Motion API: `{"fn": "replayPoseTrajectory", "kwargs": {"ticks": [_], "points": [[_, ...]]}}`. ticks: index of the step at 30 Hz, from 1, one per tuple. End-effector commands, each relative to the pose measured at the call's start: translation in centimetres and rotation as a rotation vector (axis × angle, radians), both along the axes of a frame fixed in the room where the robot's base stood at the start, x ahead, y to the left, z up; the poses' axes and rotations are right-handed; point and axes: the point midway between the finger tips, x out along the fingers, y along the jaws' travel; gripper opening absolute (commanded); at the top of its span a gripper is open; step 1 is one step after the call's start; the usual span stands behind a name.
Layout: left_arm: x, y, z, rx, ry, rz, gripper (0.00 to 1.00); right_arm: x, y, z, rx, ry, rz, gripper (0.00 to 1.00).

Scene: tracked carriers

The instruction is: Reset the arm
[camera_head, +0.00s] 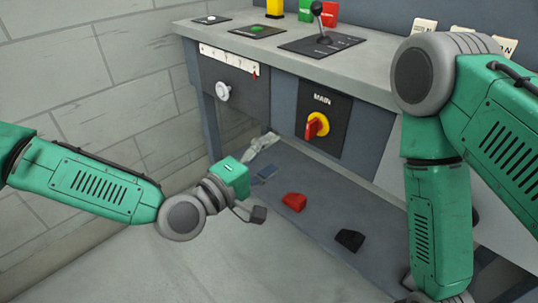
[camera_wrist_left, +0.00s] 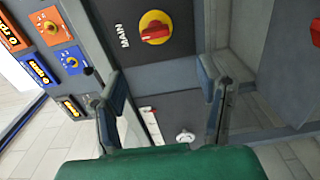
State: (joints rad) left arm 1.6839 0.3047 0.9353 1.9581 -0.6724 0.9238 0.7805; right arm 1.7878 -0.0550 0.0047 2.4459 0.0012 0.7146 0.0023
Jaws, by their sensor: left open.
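My left arm (camera_head: 95,188) reaches in from the left of the head view, green with grey joints. Its gripper (camera_head: 252,210) hangs in front of the console, clear of the panel. In the left wrist view its two dark fingers stand wide apart, and the gripper (camera_wrist_left: 165,85) has nothing between them. My right arm (camera_head: 438,215) bends down at the right of the head view. Its gripper is hidden below the picture's edge.
The grey console (camera_head: 375,75) carries a black lever (camera_head: 321,20) and a green button (camera_head: 260,29). A red-yellow MAIN switch (camera_head: 317,126) and white knob (camera_head: 222,91) are on its front. A red piece (camera_head: 294,202) and black piece (camera_head: 349,240) lie on the lower shelf.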

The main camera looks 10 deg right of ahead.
Motion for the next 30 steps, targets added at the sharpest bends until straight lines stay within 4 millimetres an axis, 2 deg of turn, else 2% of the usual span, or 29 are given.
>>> {"fn": "replayPoseTrajectory", "kwargs": {"ticks": [10,14,17,19,22,24,26,27,30], "points": [[0.0,0.0,0.0,0.002,0.000,-0.001,0.60,0.2,0.0,-0.1,0.000,0.002,0.000,0.40],[-1.3,0.0,-2.1,0.057,0.020,-0.020,0.60,0.1,0.0,-0.1,0.000,0.003,0.000,0.40],[-4.0,0.5,-6.2,0.180,0.058,-0.060,0.60,0.1,0.0,-0.1,0.000,0.003,0.000,0.40],[-6.8,1.6,-10.2,0.306,0.091,-0.100,0.60,0.1,0.0,-0.1,0.000,0.003,0.000,0.40],[-11.1,4.5,-15.9,0.508,0.144,-0.165,0.60,0.1,0.0,-0.1,0.000,0.003,0.000,0.40],[-14.1,7.4,-19.5,0.653,0.179,-0.213,0.60,0.1,0.0,-0.1,0.000,0.003,0.000,0.40],[-16.6,10.3,-22.0,0.776,0.210,-0.255,0.60,0.1,0.0,-0.1,0.000,0.003,0.000,0.40],[-18.2,12.5,-23.5,0.859,0.229,-0.285,0.60,0.1,0.0,-0.1,0.000,0.003,0.000,0.40],[-21.8,18.0,-26.2,1.049,0.280,-0.352,0.60,0.1,0.0,-0.1,0.000,0.003,0.000,0.40]]}}
